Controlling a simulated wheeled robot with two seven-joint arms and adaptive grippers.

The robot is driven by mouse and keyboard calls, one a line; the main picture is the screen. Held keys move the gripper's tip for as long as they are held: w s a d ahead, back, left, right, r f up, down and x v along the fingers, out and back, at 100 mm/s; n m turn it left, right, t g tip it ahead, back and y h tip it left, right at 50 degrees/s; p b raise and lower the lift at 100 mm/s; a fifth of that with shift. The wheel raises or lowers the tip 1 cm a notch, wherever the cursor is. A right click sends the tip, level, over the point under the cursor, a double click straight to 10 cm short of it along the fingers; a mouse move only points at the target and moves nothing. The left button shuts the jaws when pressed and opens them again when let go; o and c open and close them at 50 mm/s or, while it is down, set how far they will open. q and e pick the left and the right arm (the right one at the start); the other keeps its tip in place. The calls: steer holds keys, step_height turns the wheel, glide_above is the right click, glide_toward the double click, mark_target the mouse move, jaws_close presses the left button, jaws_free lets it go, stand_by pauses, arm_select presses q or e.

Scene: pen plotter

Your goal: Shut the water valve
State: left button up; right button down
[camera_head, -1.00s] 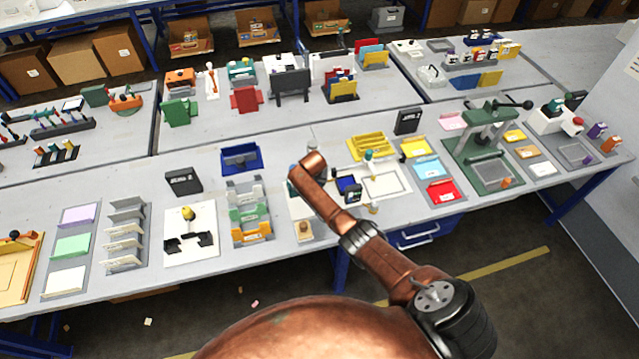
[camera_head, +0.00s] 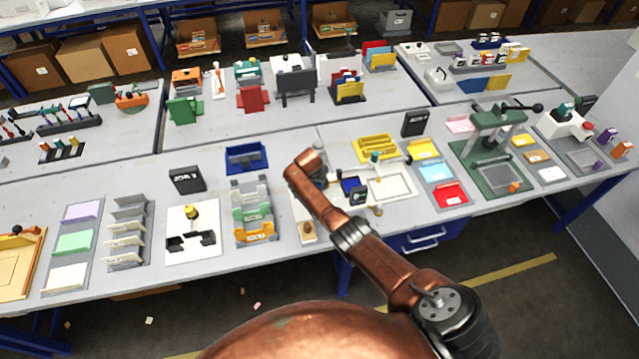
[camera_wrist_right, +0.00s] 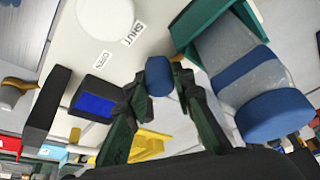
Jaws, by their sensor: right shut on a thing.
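In the right wrist view, a cream panel (camera_wrist_right: 75,45) bears a SHUT label (camera_wrist_right: 133,34) and an OPEN label (camera_wrist_right: 101,59). A round white disc (camera_wrist_right: 105,17) sits by the SHUT label. My right gripper (camera_wrist_right: 160,82) is shut on a small rounded blue handle end (camera_wrist_right: 159,73), close above the panel. The rest of the valve is hidden or cut off. In the head view, my copper right arm covers most of this spot, with its wrist end (camera_head: 304,164) above the bench. My left gripper is in neither view.
A large grey and blue cylinder (camera_wrist_right: 275,114) in a dark green bracket (camera_wrist_right: 195,22) is close to the right fingers. A dark box with a blue face (camera_wrist_right: 95,103) stands on the other side. The bench is crowded; a yellow rack (camera_head: 376,147) stands to the right.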

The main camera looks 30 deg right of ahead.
steer(key=c, duration=1.7)
jaws_free()
steer(key=shift+o, duration=0.2)
